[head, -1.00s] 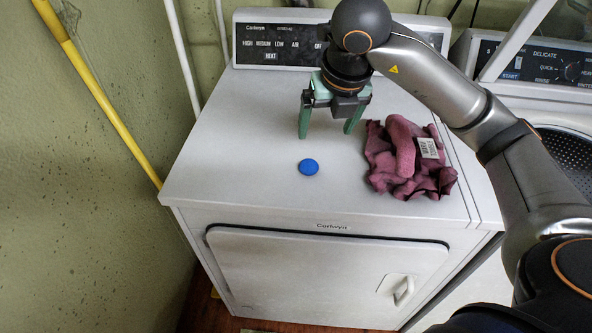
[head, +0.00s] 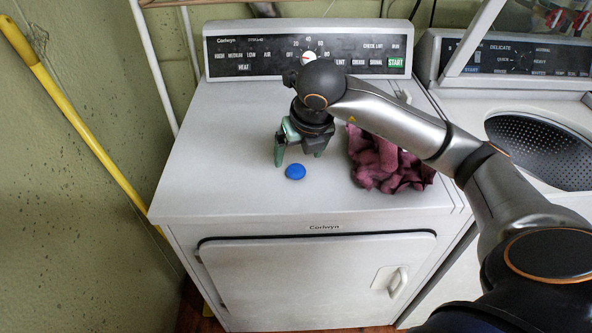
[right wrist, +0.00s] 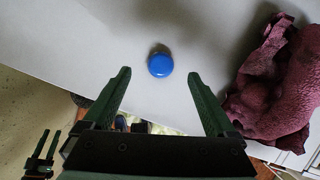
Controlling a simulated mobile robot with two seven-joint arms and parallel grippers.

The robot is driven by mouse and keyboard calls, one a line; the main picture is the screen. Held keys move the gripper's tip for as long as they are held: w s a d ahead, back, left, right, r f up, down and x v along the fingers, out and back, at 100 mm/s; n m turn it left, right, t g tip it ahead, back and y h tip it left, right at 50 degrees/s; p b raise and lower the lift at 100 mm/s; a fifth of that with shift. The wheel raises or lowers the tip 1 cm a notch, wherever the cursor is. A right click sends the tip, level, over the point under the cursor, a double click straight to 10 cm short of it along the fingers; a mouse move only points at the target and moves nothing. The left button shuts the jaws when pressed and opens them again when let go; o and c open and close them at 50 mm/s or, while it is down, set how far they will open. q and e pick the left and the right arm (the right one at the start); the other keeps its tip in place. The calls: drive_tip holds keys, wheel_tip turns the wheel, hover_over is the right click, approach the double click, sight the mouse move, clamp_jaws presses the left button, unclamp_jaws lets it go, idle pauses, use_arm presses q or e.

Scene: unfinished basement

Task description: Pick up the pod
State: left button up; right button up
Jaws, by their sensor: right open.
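The pod is a small round blue disc (head: 295,172) lying on the white top of the dryer (head: 215,180). My right gripper (head: 298,160) is just behind and above it in the head view, pointing down. In the right wrist view the pod (right wrist: 160,65) lies beyond the fingertips, centred between the two green fingers (right wrist: 158,76). The right gripper is open and empty, with nothing between its fingers. My left gripper does not show in the head view.
A crumpled maroon cloth (head: 385,162) lies on the dryer top to the right of the pod. The control panel (head: 270,55) stands at the back. A washer (head: 530,100) is on the right. A yellow pole (head: 90,135) leans at the left wall. The dryer top left of the pod is clear.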

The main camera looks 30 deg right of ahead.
sight(295, 172)
drive_tip(key=x, duration=0.5)
drive_tip(key=shift+s+f+p, duration=0.15)
drive_tip(key=shift+f+p, duration=0.05)
drive_tip(key=shift+p, duration=0.15)
drive_tip(key=c, duration=1.4)
drive_tip(key=shift+r, duration=0.15)
